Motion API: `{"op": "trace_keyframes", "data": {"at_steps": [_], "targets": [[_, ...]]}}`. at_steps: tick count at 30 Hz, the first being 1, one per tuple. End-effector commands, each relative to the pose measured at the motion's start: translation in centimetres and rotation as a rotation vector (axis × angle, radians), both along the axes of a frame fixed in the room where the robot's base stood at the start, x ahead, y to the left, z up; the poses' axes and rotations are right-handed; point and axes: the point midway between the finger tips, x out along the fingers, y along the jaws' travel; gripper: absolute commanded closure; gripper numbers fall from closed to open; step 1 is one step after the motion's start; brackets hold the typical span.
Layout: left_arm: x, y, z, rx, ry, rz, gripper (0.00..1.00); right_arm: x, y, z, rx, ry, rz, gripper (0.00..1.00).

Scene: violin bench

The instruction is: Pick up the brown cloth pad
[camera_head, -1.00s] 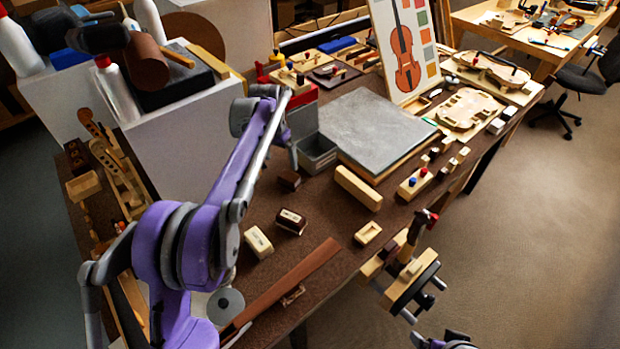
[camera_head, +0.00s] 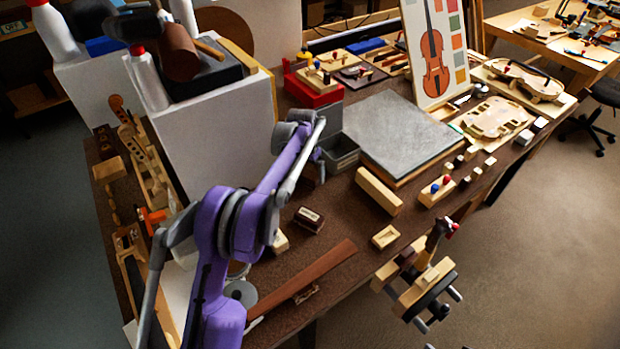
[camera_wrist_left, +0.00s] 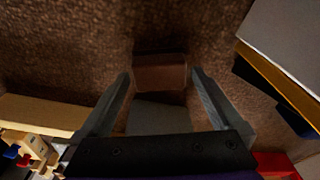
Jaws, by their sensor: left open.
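The brown cloth pad (camera_wrist_left: 160,76) is a small reddish-brown block shape on the dark brown bench top in the left wrist view. It lies just ahead of the fingertips, in line with the gap between them. My left gripper (camera_wrist_left: 160,84) is open with nothing between its fingers, and I see no contact with the pad. In the head view my left gripper (camera_head: 318,163) is low beside the grey bin, and my arm mostly hides the pad there. My right gripper is not in view.
The grey bin (camera_head: 340,152) stands close to the left gripper. A white pedestal (camera_head: 225,135) is left of it, with a red box (camera_head: 318,94) behind. A long wooden block (camera_head: 378,191) and a dark labelled block (camera_head: 308,219) lie nearby. Bare bench shows towards the front.

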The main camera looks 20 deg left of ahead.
Motion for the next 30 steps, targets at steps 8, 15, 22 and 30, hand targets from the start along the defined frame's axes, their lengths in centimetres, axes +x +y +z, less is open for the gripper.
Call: {"op": "trace_keyframes", "data": {"at_steps": [8, 15, 22, 30], "targets": [[0.23, -0.08, -1.62, 0.0, 0.0, 0.0, 0.0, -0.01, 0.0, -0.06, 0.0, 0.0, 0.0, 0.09], [0.24, -0.08, -1.59, 0.0, 0.0, 0.0, 0.32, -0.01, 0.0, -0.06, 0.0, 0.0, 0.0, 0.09], [0.24, -0.08, -1.57, 0.0, 0.0, 0.0, 0.67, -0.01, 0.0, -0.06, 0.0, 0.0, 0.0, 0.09], [0.25, -0.08, -0.92, 0.0, 0.0, 0.0, 0.67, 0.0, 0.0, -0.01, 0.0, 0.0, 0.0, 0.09]]}}
